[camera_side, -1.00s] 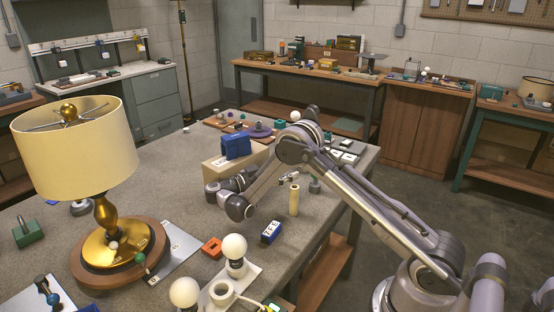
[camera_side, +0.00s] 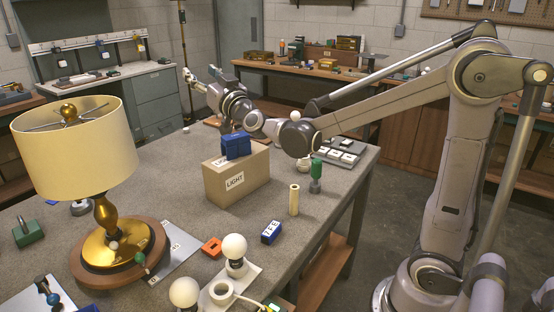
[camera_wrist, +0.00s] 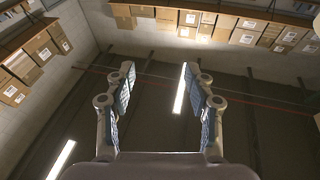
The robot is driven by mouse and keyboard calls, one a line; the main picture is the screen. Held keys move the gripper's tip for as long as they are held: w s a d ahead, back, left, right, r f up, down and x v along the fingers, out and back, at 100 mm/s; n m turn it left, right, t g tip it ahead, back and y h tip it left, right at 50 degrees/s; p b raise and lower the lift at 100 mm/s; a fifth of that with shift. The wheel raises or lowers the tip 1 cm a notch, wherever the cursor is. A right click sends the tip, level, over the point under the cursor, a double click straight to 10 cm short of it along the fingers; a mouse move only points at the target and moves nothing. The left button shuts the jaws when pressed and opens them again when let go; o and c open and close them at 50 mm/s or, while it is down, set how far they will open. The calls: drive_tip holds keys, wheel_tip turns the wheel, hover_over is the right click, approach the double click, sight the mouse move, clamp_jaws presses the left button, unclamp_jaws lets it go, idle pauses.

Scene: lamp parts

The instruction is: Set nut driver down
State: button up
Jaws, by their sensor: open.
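A green-handled tool (camera_side: 316,176), which looks like the nut driver, stands upright on the grey table, handle up, with a grey lower part. It stands just behind and right of a pale upright cylinder (camera_side: 294,200). My gripper (camera_side: 198,77) is raised at the far side of the table, well away from the tool and pointing up. In the wrist view my gripper (camera_wrist: 158,78) has its two fingers wide apart with nothing between them. That view shows only the ceiling and shelves of boxes.
A cardboard box (camera_side: 236,180) marked LIGHT, with a blue block (camera_side: 237,146) on it, stands mid-table. A lamp (camera_side: 110,210) stands at left. Table around the tool is mostly clear.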

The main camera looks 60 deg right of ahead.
drive_tip(key=s+a+f+n+g+y, duration=0.4)
drive_tip(key=s+a+f+g+y, duration=0.3)
drive_tip(key=s+f, duration=0.3)
drive_tip(key=s+f+g+h, duration=0.1)
drive_tip(key=s+f+g, duration=0.5)
drive_tip(key=s+f, duration=0.8)
drive_tip(key=s, duration=0.4)
drive_tip(key=shift+d+f+m+h, duration=0.3)
drive_tip(key=shift+d, duration=0.1)
